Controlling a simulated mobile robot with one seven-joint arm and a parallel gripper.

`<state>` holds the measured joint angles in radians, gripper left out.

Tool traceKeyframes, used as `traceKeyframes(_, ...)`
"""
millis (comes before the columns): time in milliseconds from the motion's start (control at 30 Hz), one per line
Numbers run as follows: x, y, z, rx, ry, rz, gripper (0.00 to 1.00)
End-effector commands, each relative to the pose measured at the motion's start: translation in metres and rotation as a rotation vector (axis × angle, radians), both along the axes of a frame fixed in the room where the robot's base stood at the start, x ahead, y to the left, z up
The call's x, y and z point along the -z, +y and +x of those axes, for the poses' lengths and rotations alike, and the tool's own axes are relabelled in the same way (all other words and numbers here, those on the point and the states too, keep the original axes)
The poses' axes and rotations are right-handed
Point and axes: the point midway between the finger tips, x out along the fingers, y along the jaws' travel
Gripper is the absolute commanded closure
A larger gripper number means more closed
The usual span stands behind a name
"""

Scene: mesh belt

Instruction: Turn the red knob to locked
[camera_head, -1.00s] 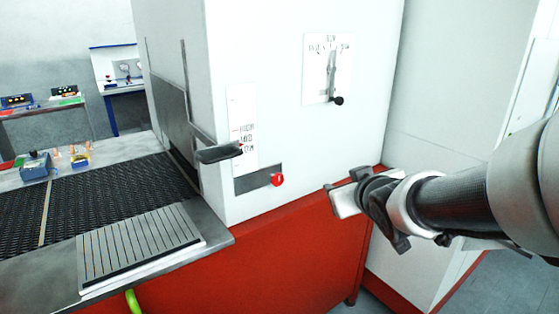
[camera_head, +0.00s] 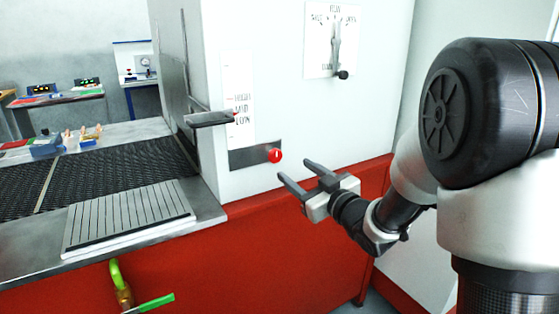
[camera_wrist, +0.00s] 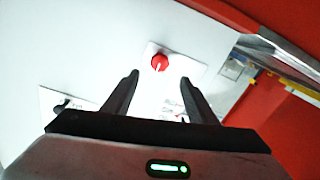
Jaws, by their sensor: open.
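The red knob (camera_head: 275,156) sits at the right end of a grey plate (camera_head: 243,158) low on the white machine's front. In the wrist view the red knob (camera_wrist: 159,63) has a white pointer line and lies beyond the fingertips, near the middle of the gap. My gripper (camera_head: 294,171) is open and empty, a little right of and below the knob in the head view, apart from it. It also shows in the wrist view (camera_wrist: 159,77). Any lettering around the knob is too small to read.
A grey lever handle (camera_head: 210,119) juts out left of the knob. A black-tipped selector lever (camera_head: 343,75) is above right. The mesh belt (camera_head: 100,172) and a slatted plate (camera_head: 128,220) lie left. A green-handled item (camera_head: 118,275) is on the red base.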

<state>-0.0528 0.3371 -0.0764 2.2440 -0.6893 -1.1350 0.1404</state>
Motion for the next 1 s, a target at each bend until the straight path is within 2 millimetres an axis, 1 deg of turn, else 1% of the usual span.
traceKeyframes(33,0.001,0.008,0.010,-0.003,0.001,0.000,0.48)
traceKeyframes(200,0.001,0.029,0.040,-0.002,0.000,0.000,0.48)
traceKeyframes(300,0.001,0.039,0.056,-0.001,0.001,0.001,0.48)
traceKeyframes(433,0.001,0.048,0.071,0.001,0.000,0.001,0.48)
traceKeyframes(600,0.000,0.055,0.080,0.001,0.000,0.000,0.48)
traceKeyframes(900,0.000,0.056,0.082,0.001,0.001,0.000,0.48)
traceKeyframes(967,0.000,0.055,0.082,0.001,0.001,0.000,0.58)
traceKeyframes(1000,0.000,0.055,0.082,0.002,0.000,0.000,0.65)
